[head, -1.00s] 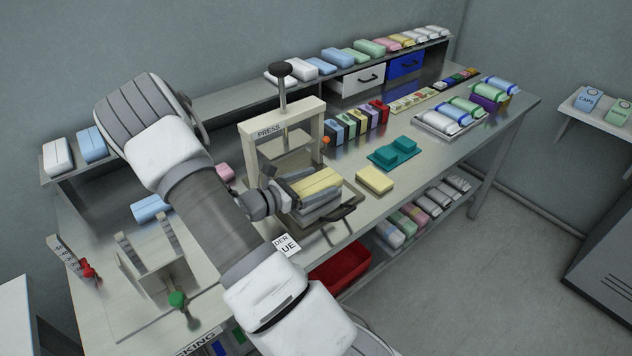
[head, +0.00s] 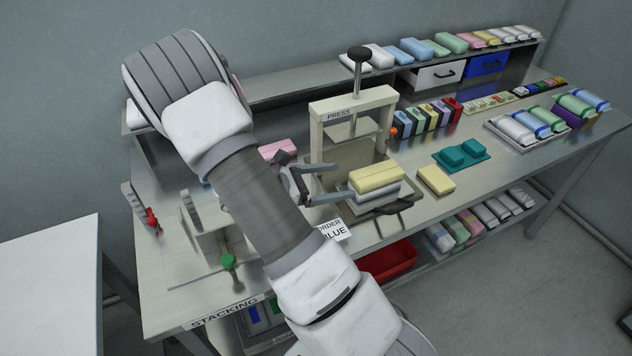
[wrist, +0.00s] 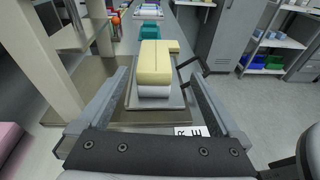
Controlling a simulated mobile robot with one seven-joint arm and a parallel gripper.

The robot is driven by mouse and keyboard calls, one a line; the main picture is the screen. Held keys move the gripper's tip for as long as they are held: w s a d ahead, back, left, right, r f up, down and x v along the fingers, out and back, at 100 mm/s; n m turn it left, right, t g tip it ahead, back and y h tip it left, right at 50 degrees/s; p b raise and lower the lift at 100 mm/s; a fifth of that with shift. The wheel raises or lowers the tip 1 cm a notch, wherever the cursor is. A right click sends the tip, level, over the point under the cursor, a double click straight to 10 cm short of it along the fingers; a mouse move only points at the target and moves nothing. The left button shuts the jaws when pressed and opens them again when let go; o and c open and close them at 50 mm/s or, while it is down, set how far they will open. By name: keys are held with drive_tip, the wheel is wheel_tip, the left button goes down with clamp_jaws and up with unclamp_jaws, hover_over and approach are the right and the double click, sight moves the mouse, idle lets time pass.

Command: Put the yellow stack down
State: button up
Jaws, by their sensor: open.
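The yellow stack (head: 377,177) has a yellow pack on top of a whitish one. It sits on the tray (head: 398,207) in front of the press (head: 320,108). In the wrist view the stack (wrist: 155,63) is straight ahead, on the tray between the lines of the two fingers. My gripper (head: 338,184) is open and empty, left of the stack in the head view. Its fingers also show in the wrist view (wrist: 159,84), spread wide, with clear room between them and the stack. My arm hides part of the bench.
A separate yellow pack (head: 436,180) lies right of the tray. Beyond it is a teal holder (head: 462,156). The press frame stands close behind the gripper. A pink pack (head: 279,150) is left of the press, and a red bin (head: 388,262) is below the bench edge.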

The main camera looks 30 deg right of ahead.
drive_tip(key=s+a+r+m+t+y, duration=0.4)
drive_tip(key=s+a+r+m+y, duration=0.3)
drive_tip(key=a+r, duration=0.3)
drive_tip(key=s+a+r+m+t+y, duration=0.4)
drive_tip(key=s+a+r+m+y, duration=0.3)
drive_tip(key=a+r, duration=0.3)
drive_tip(key=shift+s+r+m+y, duration=0.15)
drive_tip(key=shift+s+m+y, duration=0.15)
drive_tip(key=shift+m+y, duration=0.5)
